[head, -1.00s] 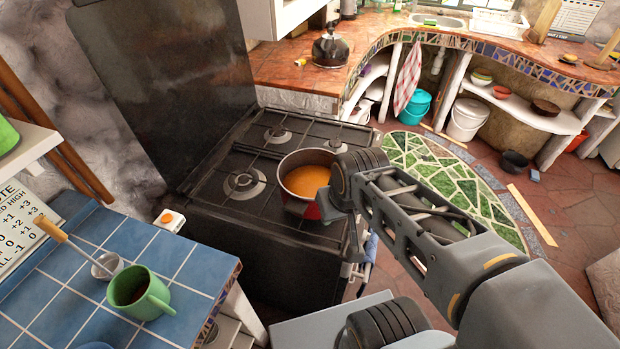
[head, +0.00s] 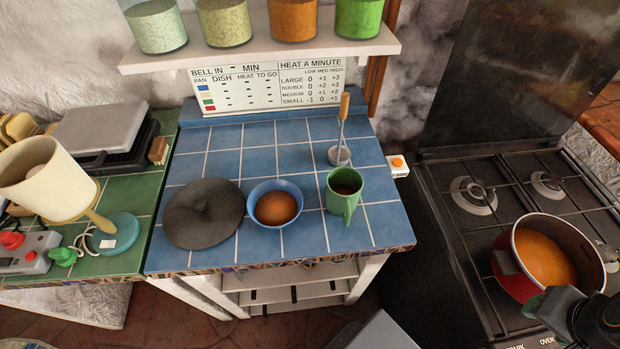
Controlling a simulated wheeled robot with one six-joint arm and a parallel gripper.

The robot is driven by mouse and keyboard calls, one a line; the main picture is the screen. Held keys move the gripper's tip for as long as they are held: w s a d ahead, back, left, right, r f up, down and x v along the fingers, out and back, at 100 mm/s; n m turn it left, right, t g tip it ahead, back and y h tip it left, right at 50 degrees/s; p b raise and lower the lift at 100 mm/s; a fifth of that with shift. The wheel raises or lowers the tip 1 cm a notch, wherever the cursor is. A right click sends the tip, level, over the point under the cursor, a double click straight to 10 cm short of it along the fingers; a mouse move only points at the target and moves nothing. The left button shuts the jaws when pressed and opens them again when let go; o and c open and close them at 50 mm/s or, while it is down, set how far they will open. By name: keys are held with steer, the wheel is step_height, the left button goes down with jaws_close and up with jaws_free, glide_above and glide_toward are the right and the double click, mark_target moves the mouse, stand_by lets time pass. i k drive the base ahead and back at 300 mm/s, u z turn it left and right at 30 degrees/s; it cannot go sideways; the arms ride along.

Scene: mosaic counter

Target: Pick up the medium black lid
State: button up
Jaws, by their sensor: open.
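A black round lid (head: 190,222) with a raised centre knob lies flat on the left part of the blue-tiled counter (head: 265,135). It sits just left of a blue bowl (head: 254,192) of brown-orange contents, very close to it. My gripper (head: 548,308) is only partly in view at the lower right, beside the red pot (head: 510,285) on the stove and far to the right of the lid. It is open; its fingertips are hard to make out.
A shelf with jars (head: 265,50) overhangs the back. The pot holds orange soup.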

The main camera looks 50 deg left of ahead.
mark_target(204, 212)
steer(key=k, duration=0.5)
steer(key=u, duration=2.85)
steer(key=i, duration=0.55)
